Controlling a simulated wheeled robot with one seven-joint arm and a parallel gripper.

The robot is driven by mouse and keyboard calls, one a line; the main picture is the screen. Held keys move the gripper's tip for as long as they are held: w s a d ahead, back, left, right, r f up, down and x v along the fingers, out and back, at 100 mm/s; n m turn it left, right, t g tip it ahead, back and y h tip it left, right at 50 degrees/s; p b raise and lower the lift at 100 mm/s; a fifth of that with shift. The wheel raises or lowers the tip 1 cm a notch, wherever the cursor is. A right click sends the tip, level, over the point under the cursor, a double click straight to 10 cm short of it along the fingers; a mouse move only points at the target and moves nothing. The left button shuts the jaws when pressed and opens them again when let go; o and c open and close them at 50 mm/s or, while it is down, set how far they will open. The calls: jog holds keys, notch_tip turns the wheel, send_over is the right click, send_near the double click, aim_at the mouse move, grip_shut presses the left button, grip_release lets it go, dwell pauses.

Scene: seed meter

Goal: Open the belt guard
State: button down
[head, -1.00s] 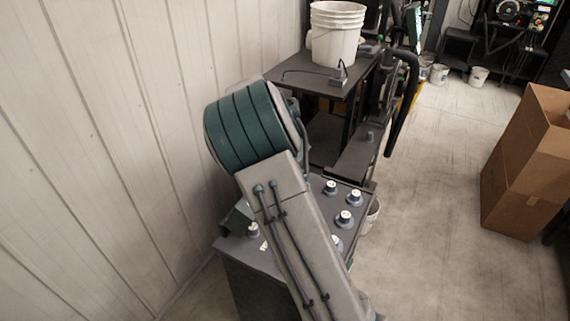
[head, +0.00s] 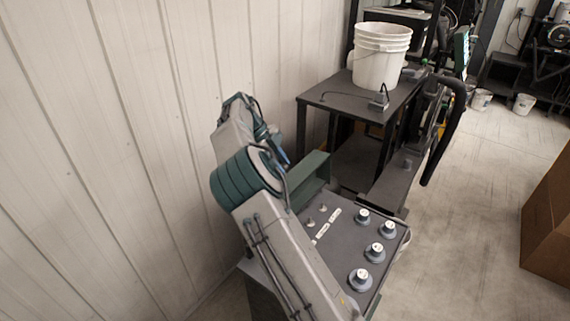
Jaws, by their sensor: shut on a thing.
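My arm rises from the bottom of the head view and bends at a teal joint. Its end part leans back down behind that joint. My gripper (head: 281,159) shows only in small part to the right of the joint, and its fingertips are hard to make out. It is shut at the left end of a green housing, which looks like the belt guard (head: 314,173). The guard stands along the back left edge of a dark panel. My arm hides its left part and the place of contact. How far the guard stands open cannot be told.
The dark panel (head: 340,238) carries several white-topped knobs. Behind it a dark table (head: 336,99) holds a white bucket (head: 382,57). A black curved bar (head: 446,130) stands to the right. A cardboard box (head: 550,215) is at the far right. A pale wall rises close on the left.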

jog(key=shift+w+a+f+g+h, duration=0.15)
jog(key=shift+w+a+g+h, duration=0.1)
jog(key=shift+w+a, duration=0.25)
jog(key=shift+w+a+f+g+h, duration=0.15)
jog(key=shift+w+a+h, duration=0.1)
jog(key=shift+w+a, duration=0.15)
jog(key=shift+a, duration=0.2)
jog(key=c, duration=1.2)
grip_release()
jog(key=shift+o, duration=0.2)
jog(key=shift+r, duration=0.1)
jog(key=s+d+r+b, duration=0.4)
jog(key=d+r+b, duration=0.4)
jog(key=d+r, duration=0.2)
jog(key=shift+d+r, duration=0.35)
jog(key=shift+d, duration=0.15)
